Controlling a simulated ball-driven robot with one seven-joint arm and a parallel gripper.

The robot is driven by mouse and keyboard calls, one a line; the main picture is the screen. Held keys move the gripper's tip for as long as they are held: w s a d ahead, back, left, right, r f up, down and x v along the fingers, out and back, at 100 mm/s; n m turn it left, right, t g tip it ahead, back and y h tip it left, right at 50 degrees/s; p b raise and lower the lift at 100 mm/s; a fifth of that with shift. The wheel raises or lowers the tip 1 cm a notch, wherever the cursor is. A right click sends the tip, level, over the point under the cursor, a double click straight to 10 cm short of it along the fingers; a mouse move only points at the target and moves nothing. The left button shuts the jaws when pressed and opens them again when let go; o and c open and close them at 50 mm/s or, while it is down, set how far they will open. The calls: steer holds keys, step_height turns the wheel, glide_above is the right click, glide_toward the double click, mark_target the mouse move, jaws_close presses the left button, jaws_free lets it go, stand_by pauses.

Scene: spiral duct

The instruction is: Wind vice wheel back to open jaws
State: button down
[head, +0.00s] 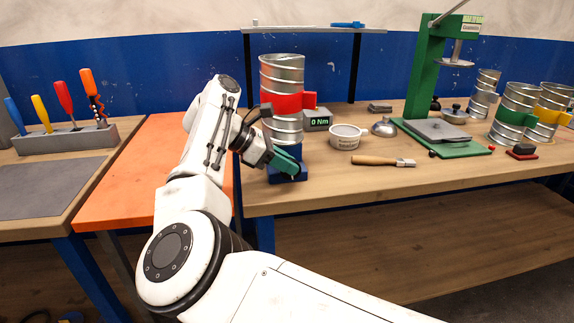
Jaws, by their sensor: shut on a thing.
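The blue vice (288,176) stands at the front left edge of the wooden bench. A silver spiral duct with a red band (283,103) stands upright at the vice, and its lower part is partly covered by my arm. My gripper (289,163), with green fingers, is low at the front of the vice and shut at the place of the vice wheel. The wheel itself is hidden behind the fingers, and the jaw gap cannot be made out.
A display reading 0 Nm (318,120), a white cup (347,136) and a wooden-handled tool (382,161) are right of the vice. A green press (427,75) and more ducts (515,116) stand farther right. An orange surface (150,170) lies left.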

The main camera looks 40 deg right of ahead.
steer(key=shift+w, duration=0.1)
stand_by(0.3)
steer(key=c, duration=1)
jaws_free()
steer(key=shift+c, duration=0.2)
steer(key=shift+a, duration=0.1)
steer(key=v, duration=1)
steer(key=shift+w+a, duration=0.25)
steer(key=shift+a, duration=0.05)
